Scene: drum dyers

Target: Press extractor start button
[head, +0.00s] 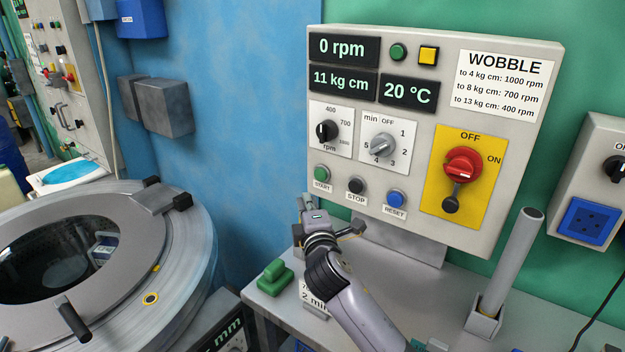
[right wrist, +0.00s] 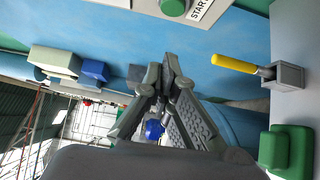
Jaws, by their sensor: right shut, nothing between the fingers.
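The displays read 0 rpm, 11 kg cm and 20 °C. My left gripper is not in view.
A round drum machine (head: 185,250) stands at the left. A green block (head: 275,277) and an upright grey tube (head: 512,255) stand on the grey table (head: 460,300) below the panel. The red main switch (head: 463,165) is at the panel's right. A yellow handle (right wrist: 232,63) shows in the wrist view.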

